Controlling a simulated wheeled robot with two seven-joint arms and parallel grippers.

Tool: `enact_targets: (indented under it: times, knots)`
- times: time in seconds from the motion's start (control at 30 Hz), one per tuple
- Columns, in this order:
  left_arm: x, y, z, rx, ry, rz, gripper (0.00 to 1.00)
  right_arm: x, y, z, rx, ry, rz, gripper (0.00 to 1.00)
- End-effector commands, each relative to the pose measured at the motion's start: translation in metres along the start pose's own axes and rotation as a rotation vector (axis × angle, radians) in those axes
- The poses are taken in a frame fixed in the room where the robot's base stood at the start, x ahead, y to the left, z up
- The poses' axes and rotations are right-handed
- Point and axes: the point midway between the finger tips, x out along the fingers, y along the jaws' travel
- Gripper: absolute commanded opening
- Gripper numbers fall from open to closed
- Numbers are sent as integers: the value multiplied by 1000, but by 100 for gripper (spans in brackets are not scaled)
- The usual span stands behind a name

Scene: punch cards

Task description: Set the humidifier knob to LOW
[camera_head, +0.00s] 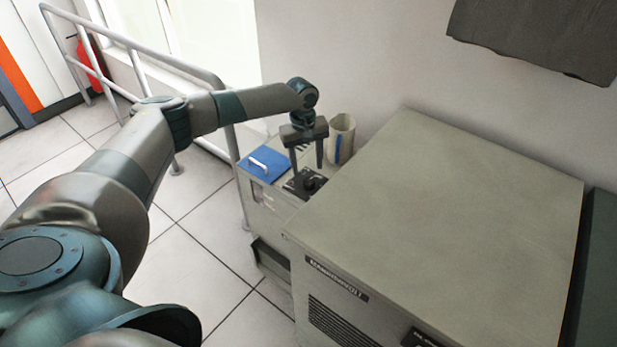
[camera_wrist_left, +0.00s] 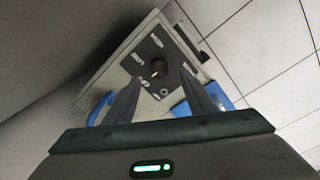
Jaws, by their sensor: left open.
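The humidifier (camera_head: 259,196) is a small grey cabinet by the wall, beside a larger cabinet. Its dark knob (camera_head: 309,183) sits on a black dial plate on the top; in the left wrist view the knob (camera_wrist_left: 158,67) shows with small light labels around it, too small to read. My left gripper (camera_head: 307,167) points down over the dial, its fingers open and apart. In the left wrist view the fingertips (camera_wrist_left: 166,85) are spread with the knob between and beyond them; whether they touch it I cannot tell. My right gripper is not in view.
A blue lid with a white handle (camera_head: 265,164) and a beige cylindrical container (camera_head: 341,138) are on the humidifier's top. The large grey cabinet (camera_head: 450,200) stands close on the right. A metal railing (camera_head: 130,42) runs behind on the left. Tiled floor (camera_head: 205,230) is clear.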

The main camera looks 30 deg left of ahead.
Motion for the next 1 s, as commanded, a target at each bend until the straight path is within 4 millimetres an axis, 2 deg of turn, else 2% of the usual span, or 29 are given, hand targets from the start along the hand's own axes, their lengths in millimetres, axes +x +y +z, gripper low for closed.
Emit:
enact_targets:
  times: [0.2, 0.4, 0.83, 0.87, 1.0]
  knots:
    - [37, 0, 1, -1, -1, -1, 50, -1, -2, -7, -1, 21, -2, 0]
    - [58, 0, 0, 0, 0, 0, 50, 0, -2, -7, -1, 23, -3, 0]
    - [65, 0, 0, 1, 0, 0, 50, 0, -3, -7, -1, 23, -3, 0]
    - [65, 0, 0, 1, 0, 0, 46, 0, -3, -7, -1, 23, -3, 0]
    - [65, 0, 0, 1, 0, 0, 12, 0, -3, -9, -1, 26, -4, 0]
